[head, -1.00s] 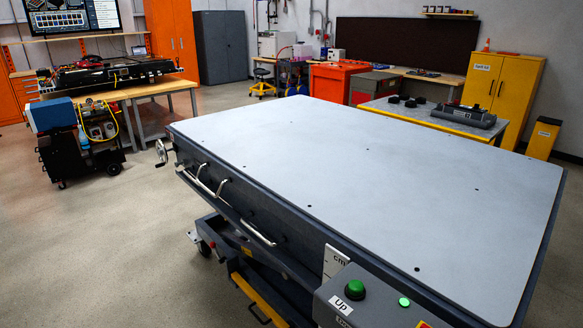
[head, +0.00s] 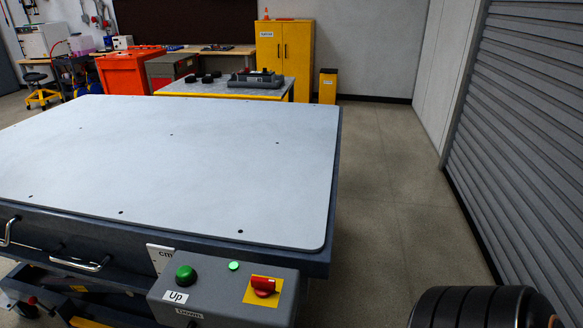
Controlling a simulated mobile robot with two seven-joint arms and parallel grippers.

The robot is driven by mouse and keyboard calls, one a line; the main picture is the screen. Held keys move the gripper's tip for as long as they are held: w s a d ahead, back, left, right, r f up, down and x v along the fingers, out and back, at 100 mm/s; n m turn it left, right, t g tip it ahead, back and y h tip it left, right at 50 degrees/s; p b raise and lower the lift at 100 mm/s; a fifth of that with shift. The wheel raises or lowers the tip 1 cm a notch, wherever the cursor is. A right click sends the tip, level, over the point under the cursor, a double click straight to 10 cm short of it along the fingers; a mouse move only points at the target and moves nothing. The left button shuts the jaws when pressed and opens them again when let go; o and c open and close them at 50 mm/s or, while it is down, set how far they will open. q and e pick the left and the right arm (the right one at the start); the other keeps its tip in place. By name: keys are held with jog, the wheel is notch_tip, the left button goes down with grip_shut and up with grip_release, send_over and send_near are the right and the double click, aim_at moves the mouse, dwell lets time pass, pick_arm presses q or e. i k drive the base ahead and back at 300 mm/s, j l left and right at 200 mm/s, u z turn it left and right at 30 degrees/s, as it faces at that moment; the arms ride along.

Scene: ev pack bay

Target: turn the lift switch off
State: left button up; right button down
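The lift switch (head: 263,286) is a red rotary knob on a yellow square plate. It sits on the right part of the grey control box (head: 222,300) at the near right corner of the lift table (head: 190,150). A green button (head: 185,275) labelled "Up" and a small lit green lamp (head: 234,266) are to its left. A rounded black part at the lower right looks like my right arm. Neither gripper's fingers show, and nothing touches the switch.
Silver handles (head: 82,264) stick out from the table's near side. Open floor (head: 385,220) lies right of the table, up to a grey roller shutter (head: 530,130). A yellow cabinet (head: 285,55) and a small workbench (head: 225,88) stand behind.

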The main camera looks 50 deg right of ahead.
aim_at(264, 287)
jog(key=k+l+z, duration=0.1)
jog(key=z, duration=0.4)
jog(key=l+z, duration=0.25)
jog(key=z, duration=0.25)
jog(key=k, duration=0.05)
